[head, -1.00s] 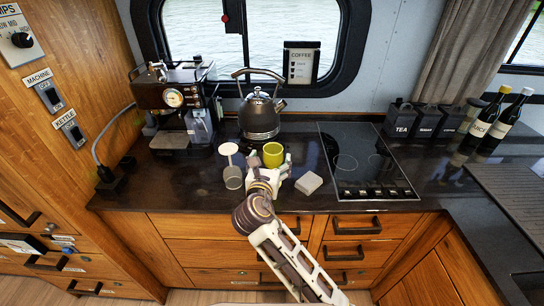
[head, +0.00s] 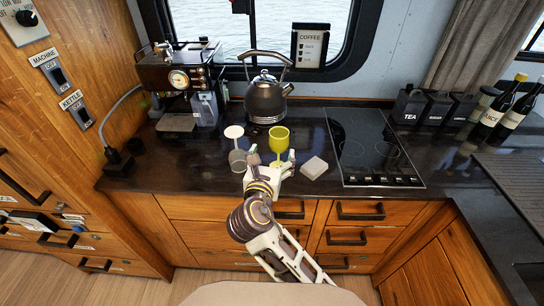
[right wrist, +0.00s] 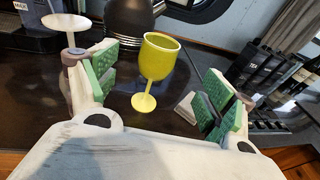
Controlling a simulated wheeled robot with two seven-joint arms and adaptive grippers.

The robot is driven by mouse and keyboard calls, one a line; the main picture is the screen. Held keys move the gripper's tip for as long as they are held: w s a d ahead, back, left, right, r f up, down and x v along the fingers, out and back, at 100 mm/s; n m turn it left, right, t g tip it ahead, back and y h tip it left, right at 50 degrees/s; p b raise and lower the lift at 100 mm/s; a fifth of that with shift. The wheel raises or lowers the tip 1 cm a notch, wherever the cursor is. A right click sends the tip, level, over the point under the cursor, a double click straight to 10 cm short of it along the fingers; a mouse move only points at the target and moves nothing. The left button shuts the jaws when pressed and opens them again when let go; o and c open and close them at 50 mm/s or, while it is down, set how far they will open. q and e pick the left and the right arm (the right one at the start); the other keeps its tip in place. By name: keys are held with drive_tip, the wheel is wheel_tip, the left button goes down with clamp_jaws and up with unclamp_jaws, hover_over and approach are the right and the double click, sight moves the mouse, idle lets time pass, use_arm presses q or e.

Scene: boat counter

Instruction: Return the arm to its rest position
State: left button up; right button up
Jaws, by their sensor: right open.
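My right gripper (head: 271,165) is open at the front of the dark counter, with green pads on its fingers. It also shows in the right wrist view (right wrist: 160,90), with nothing between its pads. A yellow-green goblet (head: 279,140) stands upright on the counter just beyond the fingers. In the right wrist view the goblet (right wrist: 157,60) stands whole, past the open jaws and apart from the pads. My right arm reaches in from the bottom of the head view. My left gripper is not in view.
Behind are the kettle (head: 266,100) and coffee machine (head: 180,85). The cooktop (head: 370,145) is at right.

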idle(0.7)
